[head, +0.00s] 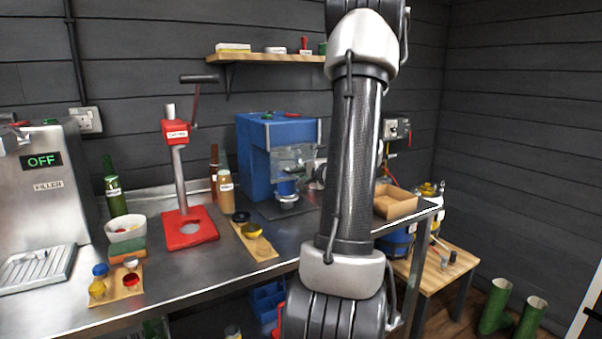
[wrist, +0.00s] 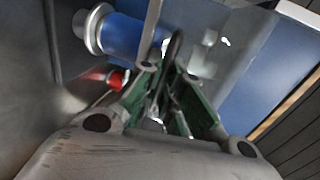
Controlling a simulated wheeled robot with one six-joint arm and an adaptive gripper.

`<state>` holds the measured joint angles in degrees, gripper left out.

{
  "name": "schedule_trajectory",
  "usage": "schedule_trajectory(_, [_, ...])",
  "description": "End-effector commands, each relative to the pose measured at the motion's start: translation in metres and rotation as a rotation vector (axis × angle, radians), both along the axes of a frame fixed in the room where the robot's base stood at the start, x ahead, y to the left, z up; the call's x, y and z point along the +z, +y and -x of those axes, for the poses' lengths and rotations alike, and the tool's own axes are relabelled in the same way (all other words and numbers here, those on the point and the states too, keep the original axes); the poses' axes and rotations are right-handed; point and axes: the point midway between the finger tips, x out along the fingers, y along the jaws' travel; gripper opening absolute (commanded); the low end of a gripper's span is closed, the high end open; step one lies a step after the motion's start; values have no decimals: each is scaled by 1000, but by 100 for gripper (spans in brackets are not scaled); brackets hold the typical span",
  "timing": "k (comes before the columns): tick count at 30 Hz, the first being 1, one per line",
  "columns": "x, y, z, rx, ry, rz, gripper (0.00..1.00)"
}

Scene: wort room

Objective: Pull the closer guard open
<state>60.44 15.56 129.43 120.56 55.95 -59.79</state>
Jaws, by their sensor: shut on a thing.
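The closer (head: 254,160) is a blue machine at the back of the steel bench, left of my arm in the head view. Its guard (head: 290,157) is a clear panel across its front. In the wrist view, the closer's blue body (wrist: 277,72) fills the right side, and a blue cylinder with a silver rim (wrist: 130,38) lies at the upper left. My gripper (wrist: 168,78) has its green-padded fingers closed around a thin dark bar (wrist: 174,48), which appears to be the guard's handle. In the head view my gripper is small and partly hidden by my arm.
A shelf (head: 270,58) hangs above.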

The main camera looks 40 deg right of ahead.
Motion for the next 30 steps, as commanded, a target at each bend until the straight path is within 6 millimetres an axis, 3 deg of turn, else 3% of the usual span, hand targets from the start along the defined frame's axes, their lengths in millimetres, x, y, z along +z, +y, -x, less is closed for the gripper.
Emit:
schedule_trajectory(12, [96, 0, -1, 2, -7, 6, 0])
schedule_trajectory(16, [107, 0, 0, -1, -4, 3, 0])
schedule_trajectory(25, [107, -1, 0, -2, -3, 1, 0])
schedule_trajectory(26, [107, -1, 0, -2, -3, 1, 13])
schedule_trajectory(27, [107, 0, 0, -1, -3, 1, 17])
schedule_trajectory(30, [107, -1, 0, -1, -4, 1, 17])
